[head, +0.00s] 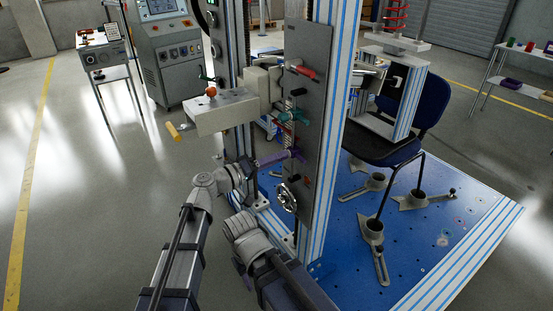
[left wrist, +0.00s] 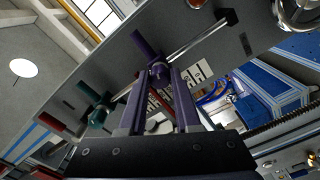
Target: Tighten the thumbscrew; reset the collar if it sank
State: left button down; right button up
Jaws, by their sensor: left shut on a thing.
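A grey upright plate (head: 308,130) on the rig carries a red handle (head: 305,72), a teal clamp-like piece (head: 298,117) and a purple piece (head: 298,153) below it. My left gripper (head: 285,157) reaches the purple piece from the left. In the left wrist view the two fingers of my left gripper (left wrist: 166,78) are shut on the purple knob (left wrist: 158,70), beside a steel rod (left wrist: 197,40). The teal piece (left wrist: 97,115) sits to its left there. I cannot tell which part is the collar or whether it has sunk. My right gripper is not in view.
A handwheel (head: 287,198) is low on the plate. A white box with an orange knob (head: 211,91) juts out above my left arm.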

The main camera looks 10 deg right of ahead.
pick_arm(q)
jog(key=shift+m, duration=0.8)
jog(key=c, duration=0.6)
grip_release()
jog(key=shift+a, duration=0.1)
jog(key=v, duration=0.7)
jog(key=shift+s+a, duration=0.15)
jog(key=shift+a, duration=0.15)
